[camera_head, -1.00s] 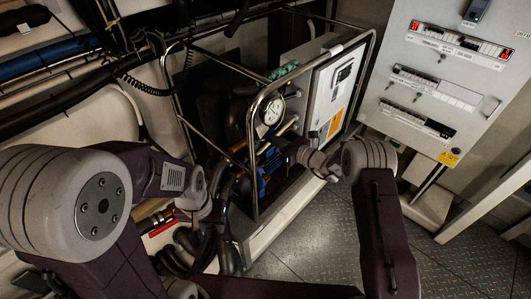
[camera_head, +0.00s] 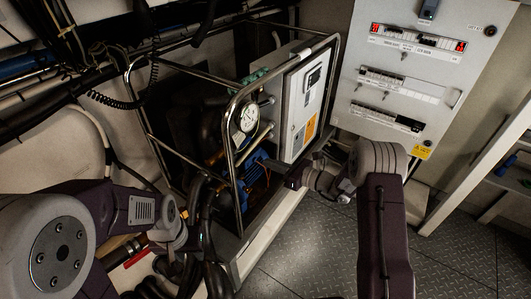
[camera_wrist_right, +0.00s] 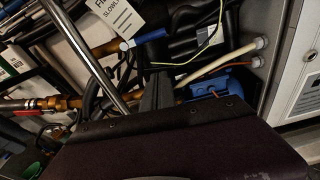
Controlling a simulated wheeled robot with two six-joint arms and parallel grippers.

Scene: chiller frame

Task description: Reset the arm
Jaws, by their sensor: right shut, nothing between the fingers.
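My right arm comes in from the lower right in the head view. Its gripper (camera_head: 288,182) points left, in front of the open lower side of the chiller frame (camera_head: 233,165). In the right wrist view the dark fingers (camera_wrist_right: 158,90) are together and empty, in front of hoses, pipes and a blue part (camera_wrist_right: 222,84). My left arm comes in from the left in the head view, and its wrist is low beside dark hoses (camera_head: 205,225). The left fingers cannot be made out among the hoses there.
A grey switch panel (camera_head: 440,45) stands at the back right. Pipes and cables crowd the left. The patterned metal floor (camera_head: 310,240) at lower middle is clear.

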